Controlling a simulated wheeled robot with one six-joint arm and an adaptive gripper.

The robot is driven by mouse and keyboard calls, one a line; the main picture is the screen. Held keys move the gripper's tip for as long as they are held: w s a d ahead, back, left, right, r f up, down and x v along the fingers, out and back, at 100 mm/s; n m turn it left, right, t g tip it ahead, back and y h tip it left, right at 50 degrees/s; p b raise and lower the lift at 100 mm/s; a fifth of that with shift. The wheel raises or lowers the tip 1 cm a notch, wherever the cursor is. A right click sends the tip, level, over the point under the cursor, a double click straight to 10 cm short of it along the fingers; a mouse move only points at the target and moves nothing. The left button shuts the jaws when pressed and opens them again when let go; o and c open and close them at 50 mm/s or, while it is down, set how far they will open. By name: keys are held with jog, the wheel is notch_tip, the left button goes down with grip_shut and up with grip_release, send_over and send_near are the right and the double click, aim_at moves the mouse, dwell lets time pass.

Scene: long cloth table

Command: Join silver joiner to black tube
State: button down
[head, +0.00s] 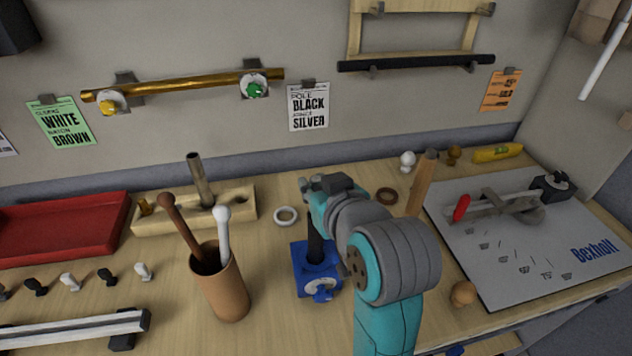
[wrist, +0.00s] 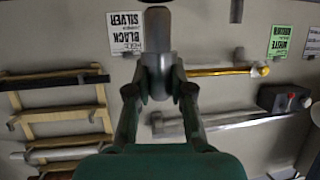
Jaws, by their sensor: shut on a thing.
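The black tube (head: 315,246) stands upright in a blue vise (head: 316,272) on the table, its upper end hidden by my gripper. My gripper (head: 312,190) is directly above the tube in the head view. In the wrist view my gripper (wrist: 158,92) is shut on the silver joiner (wrist: 158,72), a grey metal cylinder between the fingertips. A wider grey-brown cylinder (wrist: 157,30) lies in line with it at the top of that view. The joiner is hidden in the head view. I cannot tell whether it touches or sits on the tube.
A wooden block (head: 240,203) with an upright metal tube and a cup (head: 222,287) with two rods stand left of the vise. A white ring (head: 286,215) lies close by. A wooden post (head: 421,185) and a grey board (head: 560,240) are right of my arm.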

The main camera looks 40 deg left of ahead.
jog(key=shift+f, duration=2.05)
jog(key=c, duration=1)
grip_release()
jog(key=shift+o, duration=0.2)
jog(key=v, duration=0.7)
jog(key=shift+d, duration=0.2)
jog(key=shift+s, duration=0.15)
